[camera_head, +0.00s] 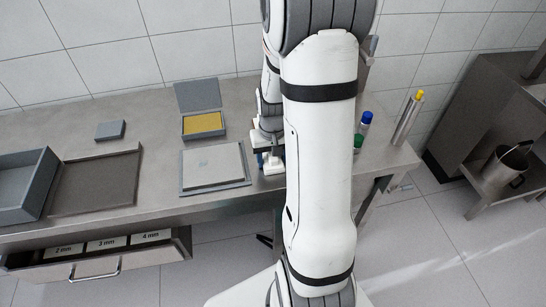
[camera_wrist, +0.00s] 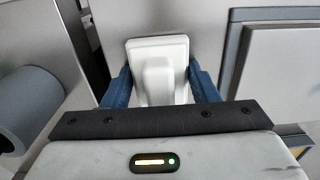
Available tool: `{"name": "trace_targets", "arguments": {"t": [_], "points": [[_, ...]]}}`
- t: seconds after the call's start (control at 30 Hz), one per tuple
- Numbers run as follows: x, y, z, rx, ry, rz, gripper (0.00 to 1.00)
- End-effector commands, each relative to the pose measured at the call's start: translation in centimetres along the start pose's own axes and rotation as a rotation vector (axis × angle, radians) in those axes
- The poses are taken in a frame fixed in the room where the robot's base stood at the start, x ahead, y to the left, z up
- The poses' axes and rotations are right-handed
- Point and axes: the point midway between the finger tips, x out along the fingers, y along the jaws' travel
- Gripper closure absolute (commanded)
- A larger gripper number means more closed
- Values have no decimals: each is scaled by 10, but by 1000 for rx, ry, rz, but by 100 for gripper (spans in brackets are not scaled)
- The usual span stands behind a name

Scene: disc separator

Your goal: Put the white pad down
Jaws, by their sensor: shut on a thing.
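The white pad (camera_wrist: 158,52) is a square white block with a raised grip on its back. In the wrist view my gripper (camera_wrist: 160,88) is shut on it, with a blue finger on each side of the grip. In the head view the pad (camera_head: 273,165) shows small and partly hidden beside my arm, near the table's front edge, right of the grey board. Whether its underside touches the table cannot be told.
A grey board with a light plate (camera_head: 213,165) lies left of the pad. Behind it stands an open box with a yellow inside (camera_head: 203,123). Blue-capped (camera_head: 366,118) and yellow-capped (camera_head: 419,95) items stand to the right. An open drawer (camera_head: 100,258) juts out front left.

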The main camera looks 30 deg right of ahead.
Motion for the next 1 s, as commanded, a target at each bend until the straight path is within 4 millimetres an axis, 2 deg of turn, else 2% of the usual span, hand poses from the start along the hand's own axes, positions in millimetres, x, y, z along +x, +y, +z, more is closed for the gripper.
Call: {"name": "trace_targets", "arguments": {"t": [0.17, 0.2, 0.4, 0.53, 0.63, 0.9, 1.0], "points": [[9, 0, 1, 0, -2, 0, 71], [9, 0, 1, 0, -3, 0, 45], [10, 0, 3, 0, -9, 0, 28], [1, 0, 4, 0, -11, 0, 24], [-15, 0, 2, 0, -5, 0, 24], [-79, 0, 0, 0, 3, 0, 24], [-98, 0, 0, -1, 1, 0, 24]]}}
